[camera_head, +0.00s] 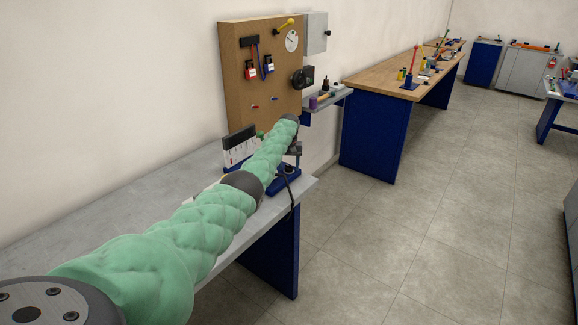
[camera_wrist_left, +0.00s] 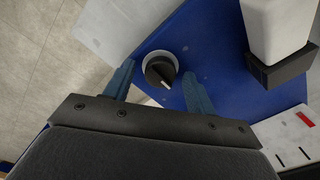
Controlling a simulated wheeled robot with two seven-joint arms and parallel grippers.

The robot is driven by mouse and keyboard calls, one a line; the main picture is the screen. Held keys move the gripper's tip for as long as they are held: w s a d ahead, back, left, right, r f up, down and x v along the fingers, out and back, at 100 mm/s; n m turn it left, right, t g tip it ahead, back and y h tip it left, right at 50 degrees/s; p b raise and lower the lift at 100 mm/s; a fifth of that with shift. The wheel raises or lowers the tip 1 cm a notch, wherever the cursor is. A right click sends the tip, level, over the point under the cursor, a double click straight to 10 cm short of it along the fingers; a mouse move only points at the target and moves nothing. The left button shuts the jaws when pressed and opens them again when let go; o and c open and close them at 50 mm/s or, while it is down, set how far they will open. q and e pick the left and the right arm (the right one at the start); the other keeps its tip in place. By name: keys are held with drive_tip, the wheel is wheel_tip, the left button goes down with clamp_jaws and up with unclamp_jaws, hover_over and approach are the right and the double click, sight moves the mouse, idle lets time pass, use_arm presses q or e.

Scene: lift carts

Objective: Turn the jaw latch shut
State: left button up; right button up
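A round black knob with a white pointer line, apparently the jaw latch (camera_wrist_left: 160,70), sits on a blue plate (camera_wrist_left: 215,50) in the left wrist view. My left gripper (camera_wrist_left: 158,72) is open, with one blue finger on each side of the knob. I cannot tell whether either finger touches it. In the head view my left arm in its green sleeve reaches to the far end of the grey bench. The left gripper (camera_head: 294,147) is small and mostly hidden there, above a blue device (camera_head: 285,183). My right gripper is not in view.
A white block with a dark foot (camera_wrist_left: 278,70) stands close by in the left wrist view. A pegboard (camera_head: 262,75) with tools stands behind the grey bench (camera_head: 110,205). A small shelf (camera_head: 330,99) is beside it. Open tiled floor lies to the right.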

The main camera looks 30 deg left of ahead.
sight(289, 165)
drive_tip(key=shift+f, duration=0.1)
use_arm(q)
drive_tip(key=shift+r, duration=0.3)
wheel_tip(289, 165, up, 6)
drive_tip(key=b, duration=0.2)
drive_tip(key=shift+b, duration=0.3)
drive_tip(key=shift+r, duration=0.55)
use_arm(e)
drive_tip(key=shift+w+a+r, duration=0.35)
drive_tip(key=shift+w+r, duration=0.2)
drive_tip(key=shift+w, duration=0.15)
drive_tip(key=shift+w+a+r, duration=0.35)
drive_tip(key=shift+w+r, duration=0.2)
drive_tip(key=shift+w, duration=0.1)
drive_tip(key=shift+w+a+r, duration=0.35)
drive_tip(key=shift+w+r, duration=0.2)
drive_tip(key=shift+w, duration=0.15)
